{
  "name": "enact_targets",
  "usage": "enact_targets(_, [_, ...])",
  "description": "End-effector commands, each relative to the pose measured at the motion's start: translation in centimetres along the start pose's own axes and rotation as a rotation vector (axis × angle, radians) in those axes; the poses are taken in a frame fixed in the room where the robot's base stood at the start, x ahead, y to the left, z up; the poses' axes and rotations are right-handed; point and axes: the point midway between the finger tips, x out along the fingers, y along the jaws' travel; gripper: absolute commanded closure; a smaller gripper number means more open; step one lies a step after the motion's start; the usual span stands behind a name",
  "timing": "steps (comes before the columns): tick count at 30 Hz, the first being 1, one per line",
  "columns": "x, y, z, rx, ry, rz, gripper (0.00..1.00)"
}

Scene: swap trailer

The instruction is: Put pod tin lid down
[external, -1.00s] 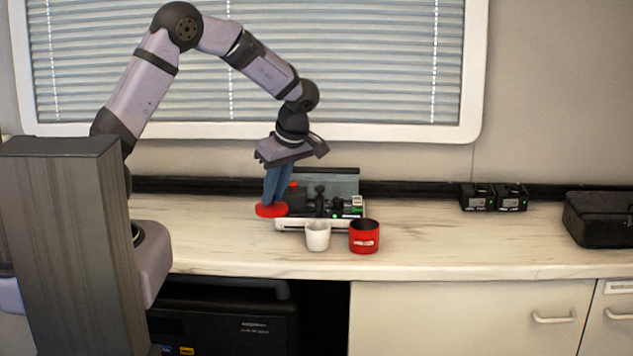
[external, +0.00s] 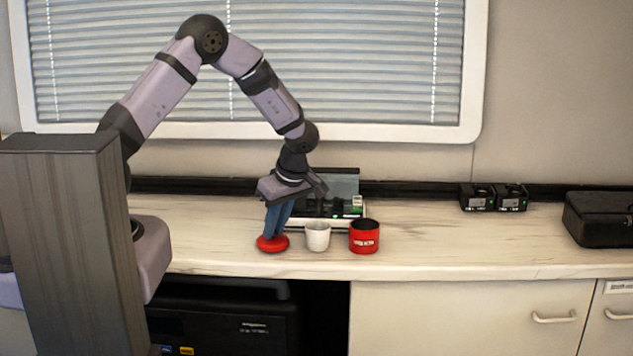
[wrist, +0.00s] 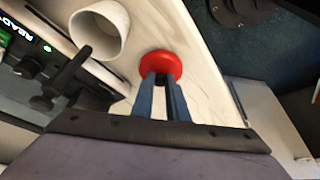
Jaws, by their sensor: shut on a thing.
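The pod tin lid (external: 272,244) is a round red disc, in the external view left of the white cup, at or just above the counter near its front edge. I cannot tell if it touches the counter. My gripper (external: 274,234) points down with its blue fingers shut on the lid's middle. In the wrist view the lid (wrist: 160,66) shows beyond the fingertips (wrist: 162,78). The red tin (external: 364,237), dark inside at the top, stands right of the white cup (external: 317,236). The cup also shows in the wrist view (wrist: 99,28), apart from the lid.
A machine with a dark panel (external: 344,183) stands behind the cups, partly hidden by my gripper. The counter (external: 430,245) is clear right of the red tin.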

Motion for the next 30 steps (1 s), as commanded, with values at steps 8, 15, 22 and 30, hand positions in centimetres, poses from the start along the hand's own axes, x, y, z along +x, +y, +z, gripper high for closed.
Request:
enact_targets(8, [1.4, 0.0, 0.6, 0.000, 0.000, 0.001, 1.00])
enact_targets(15, [1.6, 0.0, 0.7, 0.000, 0.000, 0.001, 1.00])
enact_targets(22, [1.7, 0.0, 0.7, 0.000, 0.000, 0.001, 0.68])
enact_targets(30, [1.6, 0.0, 0.7, 0.000, 0.000, 0.000, 0.68])
